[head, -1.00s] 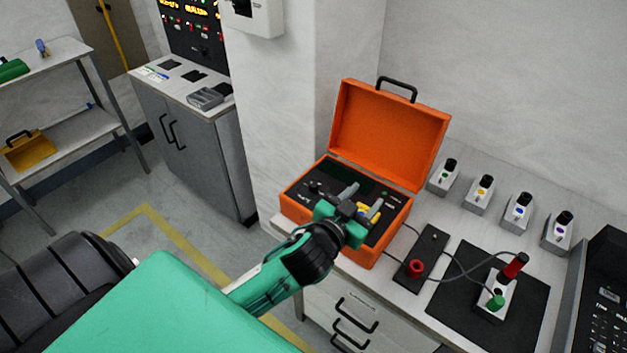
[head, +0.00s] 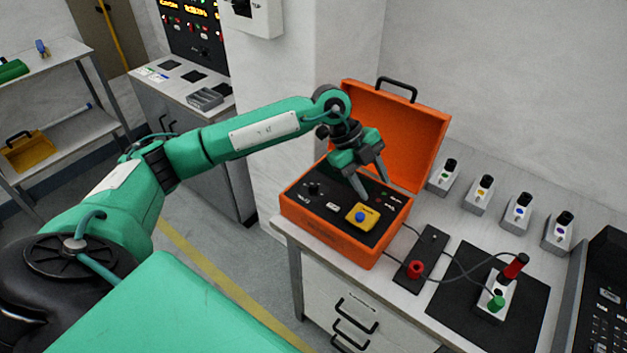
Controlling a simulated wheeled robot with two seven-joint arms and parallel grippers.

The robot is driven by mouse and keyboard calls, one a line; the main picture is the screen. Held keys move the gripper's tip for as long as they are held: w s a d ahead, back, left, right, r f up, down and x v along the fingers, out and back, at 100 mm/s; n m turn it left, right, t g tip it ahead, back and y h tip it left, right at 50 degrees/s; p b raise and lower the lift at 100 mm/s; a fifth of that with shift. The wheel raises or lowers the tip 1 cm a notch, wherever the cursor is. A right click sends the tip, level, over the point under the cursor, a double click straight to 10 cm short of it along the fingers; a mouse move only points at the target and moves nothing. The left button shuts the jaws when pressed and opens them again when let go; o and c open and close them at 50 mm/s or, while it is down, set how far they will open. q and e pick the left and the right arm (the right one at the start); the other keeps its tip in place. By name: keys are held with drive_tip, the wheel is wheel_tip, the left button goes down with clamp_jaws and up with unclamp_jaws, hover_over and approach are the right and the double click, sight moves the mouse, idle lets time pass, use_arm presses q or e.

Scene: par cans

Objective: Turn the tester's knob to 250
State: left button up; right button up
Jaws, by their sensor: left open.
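The tester is an orange case (head: 332,231) with its lid (head: 405,130) raised, standing on the bench's left end. Its black panel carries a small dark knob (head: 314,189) at the left and a yellow block with a blue button (head: 361,215) at the front. The knob's setting is too small to read. My left gripper (head: 374,188) is open and empty, pointing down over the middle and back of the panel, to the right of the knob and apart from it. It hides part of the panel. My right gripper is not in view.
Leads run from the case to a dark strip with a red socket (head: 415,269) and to a grey can with red and green plugs (head: 493,296) on a black mat (head: 450,299). Several similar cans (head: 478,195) stand along the wall. The raised lid bounds the back.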

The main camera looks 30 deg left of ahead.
use_arm(q)
drive_tip(key=w+a+r+n+y, duration=0.1)
drive_tip(key=a+n+y, duration=0.15)
drive_tip(key=a, duration=0.55)
drive_tip(key=w+a+r+n+y, duration=0.15)
drive_tip(key=a+y, duration=0.25)
drive_tip(key=a, duration=0.4)
drive_tip(key=p, duration=0.2)
hover_over(313, 184)
drive_tip(key=shift+g, duration=0.3)
wheel_tip(313, 184, down, 6)
drive_tip(key=shift+f, duration=0.25)
wheel_tip(313, 184, down, 6)
drive_tip(key=shift+r+p, duration=0.25)
drive_tip(key=shift+p, duration=0.05)
drive_tip(key=shift+f, duration=0.6)
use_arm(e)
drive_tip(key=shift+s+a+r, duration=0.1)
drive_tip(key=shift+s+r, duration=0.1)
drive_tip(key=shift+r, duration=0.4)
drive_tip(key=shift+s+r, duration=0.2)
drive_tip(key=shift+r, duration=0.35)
use_arm(q)
drive_tip(key=c, duration=1)
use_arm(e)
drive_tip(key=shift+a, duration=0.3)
